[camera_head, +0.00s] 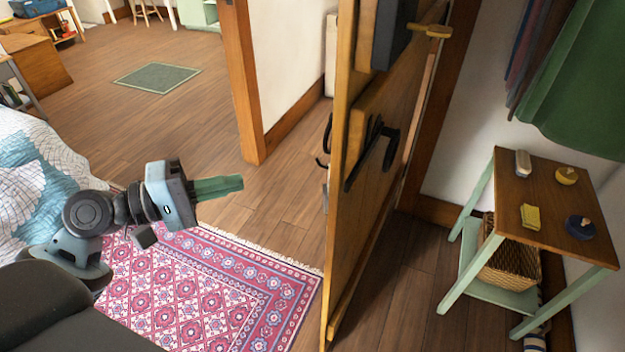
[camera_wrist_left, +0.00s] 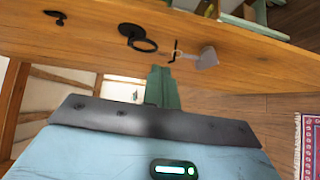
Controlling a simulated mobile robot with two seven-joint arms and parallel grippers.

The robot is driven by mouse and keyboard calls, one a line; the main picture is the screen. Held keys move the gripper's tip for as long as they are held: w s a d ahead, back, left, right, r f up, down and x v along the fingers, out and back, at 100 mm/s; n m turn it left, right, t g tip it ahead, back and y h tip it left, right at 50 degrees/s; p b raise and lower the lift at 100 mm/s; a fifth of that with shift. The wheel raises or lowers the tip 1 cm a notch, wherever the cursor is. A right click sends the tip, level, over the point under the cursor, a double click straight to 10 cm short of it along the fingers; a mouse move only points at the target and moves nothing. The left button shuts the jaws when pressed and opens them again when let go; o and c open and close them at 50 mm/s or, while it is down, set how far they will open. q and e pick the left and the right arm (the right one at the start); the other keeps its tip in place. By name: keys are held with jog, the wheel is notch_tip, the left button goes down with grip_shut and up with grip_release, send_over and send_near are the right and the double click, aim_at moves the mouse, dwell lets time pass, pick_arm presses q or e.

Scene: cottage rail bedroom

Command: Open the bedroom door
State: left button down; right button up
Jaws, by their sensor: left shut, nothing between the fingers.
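The wooden bedroom door (camera_head: 375,175) stands swung open, seen nearly edge-on right of the doorway. A black handle (camera_head: 385,150) is on its right face, and black hardware (camera_head: 325,143) sticks out on its left side. My left gripper (camera_head: 230,185) is shut and empty, left of the door and apart from it, above the floor near the rug. In the left wrist view its green fingers (camera_wrist_left: 163,85) are together. A wooden surface there, likely the door (camera_wrist_left: 70,50), carries a black ring handle (camera_wrist_left: 135,38). My right gripper is not in view.
A patterned rug (camera_head: 195,285) lies below the left gripper, beside a bed (camera_head: 25,185). The door frame post (camera_head: 242,90) stands left of the opening, with clear floor between. A small table (camera_head: 550,200) with a basket (camera_head: 510,262) stands right of the door.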

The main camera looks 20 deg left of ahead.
pick_arm(q)
jog(key=shift+s+d+r+h, duration=0.15)
jog(key=shift+r+h, duration=0.25)
jog(key=shift+r, duration=0.45)
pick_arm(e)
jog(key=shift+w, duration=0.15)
